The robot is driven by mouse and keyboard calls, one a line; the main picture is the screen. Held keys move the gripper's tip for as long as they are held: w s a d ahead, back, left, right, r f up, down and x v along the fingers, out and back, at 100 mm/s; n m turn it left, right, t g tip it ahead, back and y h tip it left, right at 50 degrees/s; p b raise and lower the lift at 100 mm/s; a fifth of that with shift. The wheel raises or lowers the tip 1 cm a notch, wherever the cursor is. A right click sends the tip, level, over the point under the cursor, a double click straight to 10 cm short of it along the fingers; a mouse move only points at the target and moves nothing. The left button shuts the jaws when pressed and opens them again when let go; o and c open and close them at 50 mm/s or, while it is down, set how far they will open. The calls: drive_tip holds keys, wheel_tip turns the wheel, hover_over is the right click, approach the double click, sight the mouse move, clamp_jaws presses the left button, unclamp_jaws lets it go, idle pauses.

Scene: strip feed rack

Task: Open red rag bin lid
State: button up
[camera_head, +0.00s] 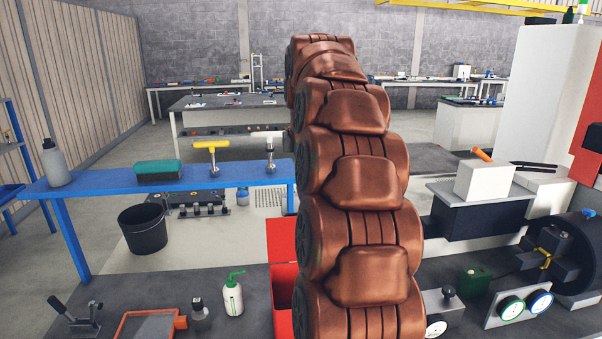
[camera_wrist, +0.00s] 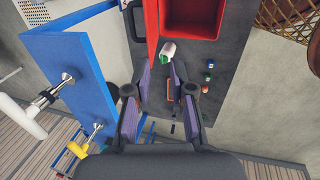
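The red rag bin (camera_head: 284,315) stands on the dark bench top, partly hidden behind my copper arm. Its red lid (camera_head: 281,240) stands raised at the bin's far side, and the opening shows. In the wrist view the bin (camera_wrist: 191,33) is at the top with its inside visible. The lid (camera_wrist: 152,28) shows there nearly edge-on along the bin's left side. My gripper (camera_wrist: 163,70) is open, with nothing seen held between its fingers. Its left fingertip appears close to the lid's lower end; I cannot tell whether they touch. My arm hides the gripper in the head view.
A white bottle with a green spout (camera_head: 232,296) stands left of the bin; it also shows beyond my fingertips (camera_wrist: 168,48). A blue shelf (camera_head: 105,187) carries a bottle, a brush and handles. Gauges (camera_head: 525,304) and machinery stand to the right.

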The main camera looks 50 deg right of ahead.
drive_tip(key=shift+s+a, duration=0.55)
drive_tip(key=shift+s, duration=0.2)
drive_tip(key=shift+s+a, duration=0.55)
drive_tip(key=shift+s, duration=0.2)
